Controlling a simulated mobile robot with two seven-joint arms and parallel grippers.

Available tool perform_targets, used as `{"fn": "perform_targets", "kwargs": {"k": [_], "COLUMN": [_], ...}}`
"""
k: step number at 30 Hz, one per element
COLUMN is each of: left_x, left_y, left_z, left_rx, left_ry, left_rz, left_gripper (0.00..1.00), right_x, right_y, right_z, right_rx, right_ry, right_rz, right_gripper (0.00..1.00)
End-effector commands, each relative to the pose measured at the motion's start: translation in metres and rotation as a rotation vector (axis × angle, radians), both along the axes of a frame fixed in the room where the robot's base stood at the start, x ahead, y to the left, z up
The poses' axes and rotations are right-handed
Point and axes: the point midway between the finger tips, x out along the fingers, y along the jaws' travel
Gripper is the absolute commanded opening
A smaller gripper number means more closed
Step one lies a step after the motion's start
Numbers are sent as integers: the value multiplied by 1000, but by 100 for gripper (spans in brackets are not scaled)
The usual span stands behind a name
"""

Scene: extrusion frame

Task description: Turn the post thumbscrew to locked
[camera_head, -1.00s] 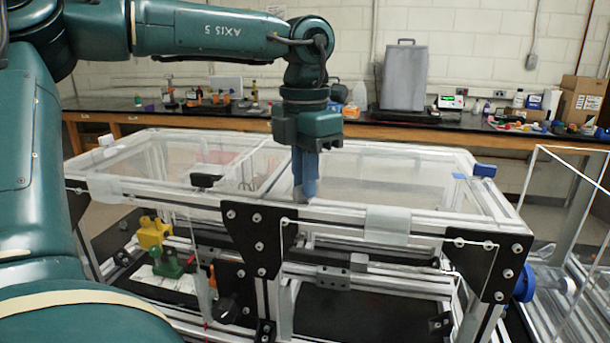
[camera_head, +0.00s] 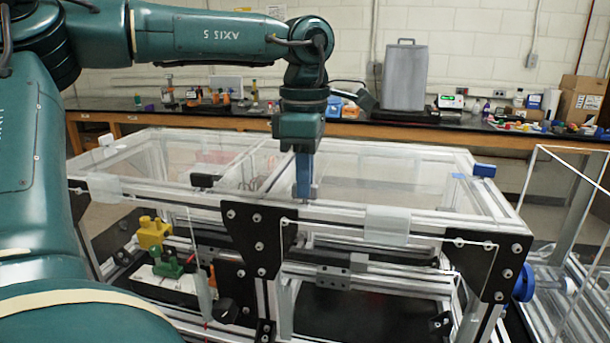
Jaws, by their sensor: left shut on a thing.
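My left gripper (camera_head: 304,194) points straight down at the front top rail of the aluminium extrusion frame (camera_head: 345,216), just right of the black centre plate (camera_head: 258,236). Its blue fingers are shut at rail height. A small grey bit (camera_head: 314,191) shows at the right side of the fingertips. It seems to be part of the post thumbscrew, which the fingers mostly hide, so I cannot read whether it is locked. My right gripper is not in view.
Clear panels cover the frame's top. A black knob (camera_head: 227,310) sits low by the centre post, and a blue knob (camera_head: 524,283) at the right end. Yellow (camera_head: 153,233) and green (camera_head: 168,262) parts stand inside at left. A cluttered bench (camera_head: 230,111) runs behind.

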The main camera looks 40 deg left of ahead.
Motion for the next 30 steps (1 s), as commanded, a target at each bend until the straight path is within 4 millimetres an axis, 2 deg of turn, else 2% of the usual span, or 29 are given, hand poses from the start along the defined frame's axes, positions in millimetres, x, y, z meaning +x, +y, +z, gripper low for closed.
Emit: {"fn": "perform_targets", "kwargs": {"k": [7, 21, 22, 30], "left_x": [0, 0, 0, 0], "left_y": [0, 0, 0, 0], "left_z": [0, 0, 0, 0], "left_rx": [1, 1, 1, 1], "left_ry": [0, 0, 0, -1], "left_rz": [-66, -80, -79, -78], "left_gripper": [0, 0, 12, 33], "right_x": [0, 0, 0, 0], "right_y": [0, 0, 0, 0], "right_z": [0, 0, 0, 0], "right_rx": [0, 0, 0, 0], "right_ry": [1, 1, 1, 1], "right_rz": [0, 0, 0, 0], "right_gripper": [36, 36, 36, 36]}}
